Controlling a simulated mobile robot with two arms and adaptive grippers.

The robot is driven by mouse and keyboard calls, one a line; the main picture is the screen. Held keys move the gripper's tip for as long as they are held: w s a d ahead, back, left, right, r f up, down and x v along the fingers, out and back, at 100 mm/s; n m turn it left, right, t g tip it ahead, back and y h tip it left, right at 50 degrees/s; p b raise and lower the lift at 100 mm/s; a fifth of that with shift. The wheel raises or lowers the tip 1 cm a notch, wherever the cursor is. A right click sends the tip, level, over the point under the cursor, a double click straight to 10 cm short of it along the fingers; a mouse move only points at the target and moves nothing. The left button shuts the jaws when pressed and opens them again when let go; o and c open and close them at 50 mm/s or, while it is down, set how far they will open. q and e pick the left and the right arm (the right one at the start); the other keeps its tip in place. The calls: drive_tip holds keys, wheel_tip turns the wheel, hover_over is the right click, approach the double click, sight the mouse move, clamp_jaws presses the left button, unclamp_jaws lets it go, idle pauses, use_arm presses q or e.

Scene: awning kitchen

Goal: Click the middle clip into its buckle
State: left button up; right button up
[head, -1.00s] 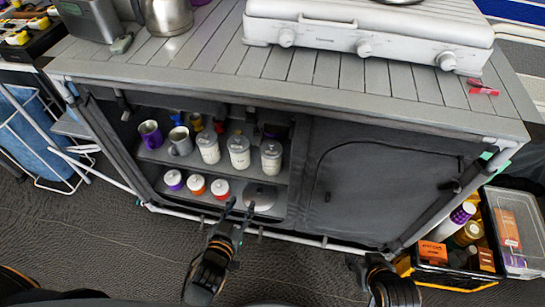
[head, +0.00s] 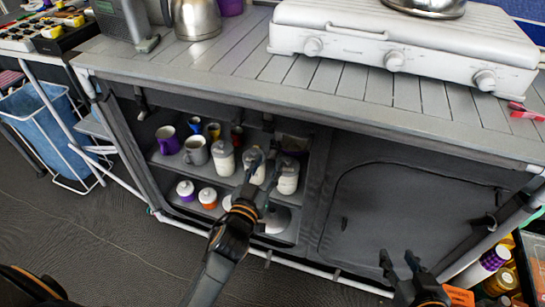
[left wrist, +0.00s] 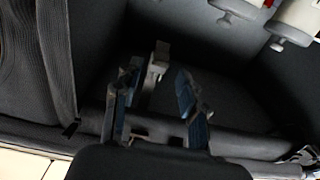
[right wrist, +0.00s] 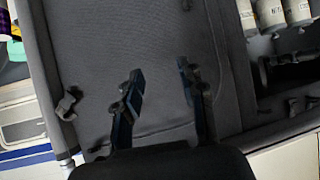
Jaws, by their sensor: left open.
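My left gripper (head: 262,168) is in front of the cabinet's open shelves, below the top rail. In the left wrist view its two fingers (left wrist: 158,88) are apart. A pale clip-like part (left wrist: 157,60) shows between them, close to the left finger; I cannot tell whether they touch. In the head view a small dark strap end, possibly the middle clip (head: 267,122), hangs under the rail above this gripper. Its buckle is not clearly visible. My right gripper (head: 399,264) is open and empty before the closed door panel; its fingers (right wrist: 160,82) are apart in the right wrist view.
Another grey clip (right wrist: 67,103) is at the panel's side in the right wrist view. Jars (head: 223,158) and mugs (head: 195,151) stand on the shelf behind my left gripper. A white stove (head: 350,45) and a kettle (head: 196,18) stand on the countertop (head: 240,70).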

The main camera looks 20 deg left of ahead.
sight(271, 158)
use_arm(q)
drive_tip(key=shift+w+d, duration=0.1)
drive_tip(key=shift+w, duration=2.1)
use_arm(e)
drive_tip(key=w+r+t, duration=0.1)
drive_tip(key=w+a+r+t, duration=0.1)
drive_tip(key=r, duration=0.1)
drive_tip(key=shift+y, duration=0.3)
use_arm(q)
clamp_jaws()
use_arm(e)
drive_tip(key=shift+f, duration=0.1)
